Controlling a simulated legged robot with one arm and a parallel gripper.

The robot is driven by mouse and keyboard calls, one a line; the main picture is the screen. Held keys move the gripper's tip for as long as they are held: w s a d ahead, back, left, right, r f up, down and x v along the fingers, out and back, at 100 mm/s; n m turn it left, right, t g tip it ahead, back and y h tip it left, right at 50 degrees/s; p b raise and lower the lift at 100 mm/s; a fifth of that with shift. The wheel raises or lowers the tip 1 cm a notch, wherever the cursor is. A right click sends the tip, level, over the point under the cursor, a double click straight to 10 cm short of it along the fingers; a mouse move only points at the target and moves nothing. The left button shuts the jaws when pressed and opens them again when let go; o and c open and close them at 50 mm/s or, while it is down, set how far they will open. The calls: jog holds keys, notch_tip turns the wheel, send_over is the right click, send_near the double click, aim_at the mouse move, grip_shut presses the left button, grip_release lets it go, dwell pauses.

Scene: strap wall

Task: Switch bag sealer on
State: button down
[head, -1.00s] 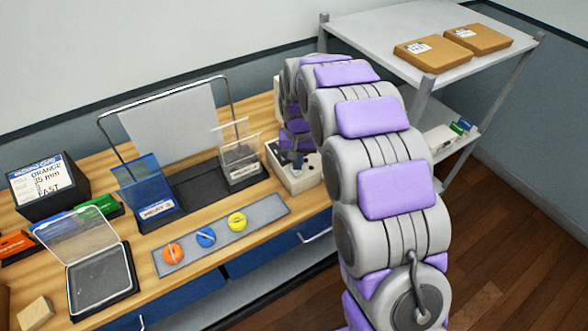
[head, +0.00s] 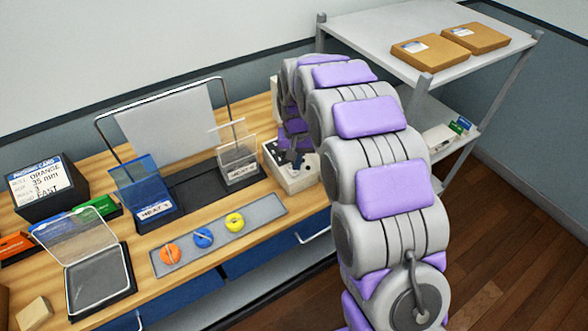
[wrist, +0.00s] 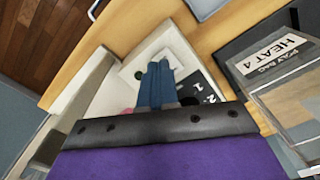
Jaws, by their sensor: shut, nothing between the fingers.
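The bag sealer is a pale box (head: 292,178) at the right end of the wooden bench, partly hidden behind my arm. In the wrist view its light housing (wrist: 117,97) shows with a dark panel (wrist: 205,92) marked with numbers, and a bit of pink at the left of the fingers. My gripper (wrist: 160,72) is shut and empty, its blue fingers together over the sealer's top. I cannot tell whether the fingertips touch it. In the head view my gripper (head: 292,158) is small and low at the sealer. The switch itself is not clearly visible.
A clear holder marked HEAT 4 (wrist: 285,85) stands close beside the sealer. A blue holder (head: 145,195), a grey strip (head: 255,212) with orange, blue and yellow rolls, and a clear-lidded box (head: 100,280) are on the bench. A shelf (head: 400,35) with two cartons stands right.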

jog(key=shift+a, duration=0.15)
jog(key=shift+a+f, duration=0.1)
jog(key=shift+a, duration=0.2)
jog(key=shift+d+f, duration=0.2)
jog(key=shift+d, duration=0.1)
jog(key=shift+a+f, duration=0.2)
jog(key=shift+f, duration=0.1)
jog(key=shift+d+f, duration=0.1)
jog(key=shift+f, duration=0.4)
dwell(0.4)
jog(key=shift+r, duration=0.1)
jog(key=shift+r+p, duration=1.6)
jog(key=shift+r, duration=1.8)
